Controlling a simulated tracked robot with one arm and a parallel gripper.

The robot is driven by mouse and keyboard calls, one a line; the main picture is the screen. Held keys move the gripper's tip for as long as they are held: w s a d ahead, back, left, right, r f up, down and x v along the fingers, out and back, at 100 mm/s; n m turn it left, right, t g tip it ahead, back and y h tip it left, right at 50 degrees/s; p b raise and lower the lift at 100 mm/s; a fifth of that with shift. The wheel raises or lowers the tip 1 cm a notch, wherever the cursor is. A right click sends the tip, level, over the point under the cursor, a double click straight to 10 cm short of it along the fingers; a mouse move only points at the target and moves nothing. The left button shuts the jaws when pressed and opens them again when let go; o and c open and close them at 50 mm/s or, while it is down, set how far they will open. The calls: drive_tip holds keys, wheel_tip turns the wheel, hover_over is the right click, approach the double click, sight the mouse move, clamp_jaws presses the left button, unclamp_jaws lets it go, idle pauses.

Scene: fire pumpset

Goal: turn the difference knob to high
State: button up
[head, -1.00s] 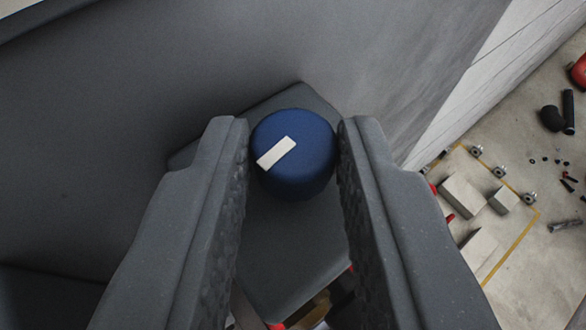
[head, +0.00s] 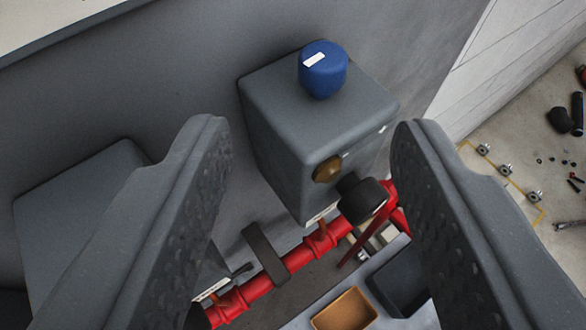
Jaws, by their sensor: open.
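The blue knob (head: 323,72) stands on top of a grey box (head: 310,115), toward the top of the head view. A white pointer mark on its top face slants up to the right. My gripper (head: 308,122) is open and empty, with a wide gap between its two textured fingers. The knob lies beyond the fingertips and neither finger touches it. Lettering that would name the knob or its settings cannot be seen.
A red pipe (head: 275,275) runs below the box. A brass round part (head: 327,169) and a dark round part (head: 362,198) are on the box's front. An orange tray (head: 344,309) sits at the bottom. Another grey box (head: 85,215) stands left, and small items lie on the floor right.

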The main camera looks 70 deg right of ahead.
drive_tip(key=v, duration=0.6)
drive_tip(key=shift+a, duration=0.2)
drive_tip(key=shift+r, duration=0.2)
